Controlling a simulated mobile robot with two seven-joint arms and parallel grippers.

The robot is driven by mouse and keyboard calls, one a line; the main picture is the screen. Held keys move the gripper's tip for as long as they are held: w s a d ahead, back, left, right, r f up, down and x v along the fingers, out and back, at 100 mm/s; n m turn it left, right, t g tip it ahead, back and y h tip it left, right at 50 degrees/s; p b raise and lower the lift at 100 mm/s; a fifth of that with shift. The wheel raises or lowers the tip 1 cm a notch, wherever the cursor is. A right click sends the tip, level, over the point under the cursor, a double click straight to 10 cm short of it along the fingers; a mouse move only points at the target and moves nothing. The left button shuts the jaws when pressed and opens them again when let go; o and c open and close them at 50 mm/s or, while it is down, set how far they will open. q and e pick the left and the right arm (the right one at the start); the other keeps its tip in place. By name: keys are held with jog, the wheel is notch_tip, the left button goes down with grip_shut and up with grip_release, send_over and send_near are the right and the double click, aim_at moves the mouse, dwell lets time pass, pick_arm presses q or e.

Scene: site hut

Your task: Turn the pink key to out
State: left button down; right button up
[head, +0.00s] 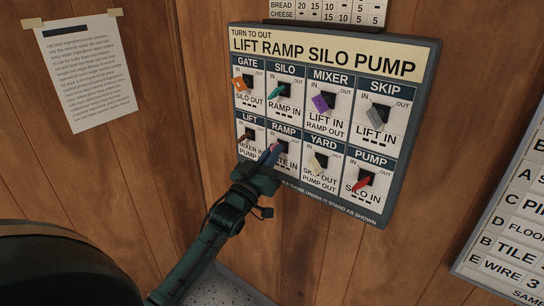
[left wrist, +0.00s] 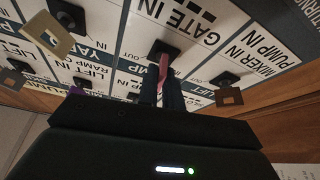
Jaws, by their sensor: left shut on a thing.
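The pink key (head: 274,147) sits in the RAMP lock, in the lower row of the key panel (head: 311,209). My left gripper (head: 268,157) is shut on the pink key from below and in front. In the left wrist view the pink key (left wrist: 163,67) stands out of its dark lock, with its outer end between the two dark fingertips (left wrist: 162,95). The fingers hide much of the key and part of the RAMP label, so I cannot tell exactly which mark it points to. The right gripper is not in view.
Around it are the orange GATE key (head: 241,84), teal SILO key (head: 276,91), brown LIFT key (head: 244,138) and pale YARD key (head: 319,163). The purple MIXER key (head: 320,104), grey SKIP key (head: 373,119) and red PUMP key (head: 361,183) are farther right.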

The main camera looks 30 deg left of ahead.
pick_arm(q)
jog(key=m+h, duration=0.2)
jog(key=m, duration=0.3)
jog(key=m+g+h, duration=0.1)
jog(key=m+h, duration=0.2)
jog(key=m, duration=0.2)
jog(key=m+g+h, duration=0.1)
jog(key=m+h, duration=0.1)
jog(key=m, duration=0.3)
jog(key=shift+h+p, duration=0.3)
jog(key=shift+h, duration=0.1)
jog(key=c, duration=1.6)
grip_release()
jog(key=shift+o, duration=0.2)
jog(key=b+v, duration=0.1)
jog(key=v, duration=1.2)
jog(key=shift+s+r+b, duration=0.15)
jog(key=shift+r+b, duration=0.05)
jog(key=shift+b, duration=0.2)
